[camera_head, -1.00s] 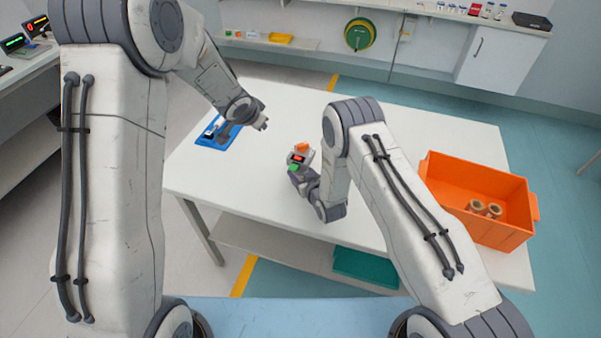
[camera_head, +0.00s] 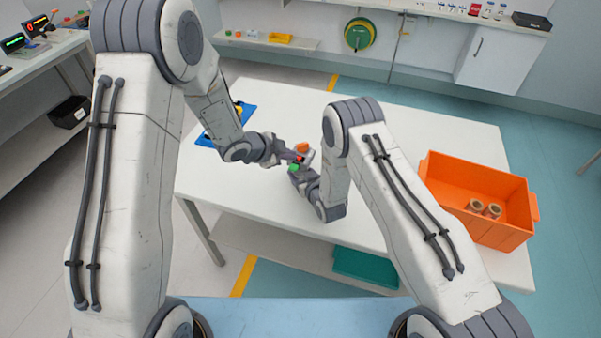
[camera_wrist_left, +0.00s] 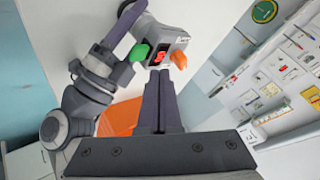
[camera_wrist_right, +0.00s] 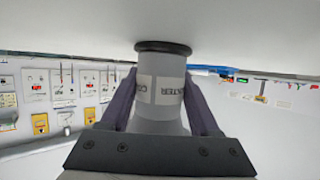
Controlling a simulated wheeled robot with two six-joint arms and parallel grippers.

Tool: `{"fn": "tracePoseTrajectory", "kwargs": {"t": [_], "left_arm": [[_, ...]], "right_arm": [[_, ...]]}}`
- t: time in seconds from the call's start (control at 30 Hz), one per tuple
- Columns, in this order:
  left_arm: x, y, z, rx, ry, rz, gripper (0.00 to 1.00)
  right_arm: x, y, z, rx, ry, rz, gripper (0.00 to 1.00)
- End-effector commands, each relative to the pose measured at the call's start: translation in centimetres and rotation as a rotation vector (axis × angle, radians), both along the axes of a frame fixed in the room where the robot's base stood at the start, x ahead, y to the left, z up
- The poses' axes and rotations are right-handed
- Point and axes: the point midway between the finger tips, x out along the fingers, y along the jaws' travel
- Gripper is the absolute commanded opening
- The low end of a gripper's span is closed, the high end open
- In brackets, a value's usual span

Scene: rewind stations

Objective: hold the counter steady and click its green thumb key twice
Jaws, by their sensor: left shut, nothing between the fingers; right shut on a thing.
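The counter (camera_head: 309,156) is a small grey device with a red display, a green thumb key (camera_head: 293,168) and an orange part (camera_head: 302,146). My right gripper (camera_wrist_right: 160,78) is shut around the counter's pale grey cylindrical body (camera_wrist_right: 163,100), which bears a label. My left gripper (camera_head: 298,159) is shut and empty, with its tips close to the counter's display side. In the left wrist view its fingertips (camera_wrist_left: 160,72) point just below the red display (camera_wrist_left: 158,57), between the green key (camera_wrist_left: 139,52) and the orange part (camera_wrist_left: 178,60). Contact cannot be told.
The white table (camera_head: 420,125) is mostly bare around the counter. A blue tray (camera_head: 205,141) lies at its left, partly behind my left arm. An orange crate (camera_head: 480,226) with brown rolls stands at the right. A teal bin (camera_head: 368,266) sits below the tabletop.

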Motion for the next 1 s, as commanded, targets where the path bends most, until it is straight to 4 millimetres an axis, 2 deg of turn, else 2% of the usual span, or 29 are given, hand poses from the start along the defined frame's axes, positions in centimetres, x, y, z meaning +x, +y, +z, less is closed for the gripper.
{"fn": "tracePoseTrajectory", "kwargs": {"t": [0.1,0.23,1.0], "left_arm": [[0.0,0.0,-1.2,0.000,0.002,0.001,0.00],[0.0,0.0,-1.9,-0.001,0.000,0.001,0.00],[0.0,0.0,-2.1,0.001,-0.001,0.001,0.00]], "right_arm": [[0.0,0.0,0.1,0.001,-0.002,0.000,0.00],[0.0,0.0,0.1,0.001,-0.002,0.000,0.00],[0.0,0.0,0.1,0.001,-0.002,0.000,0.00]]}}
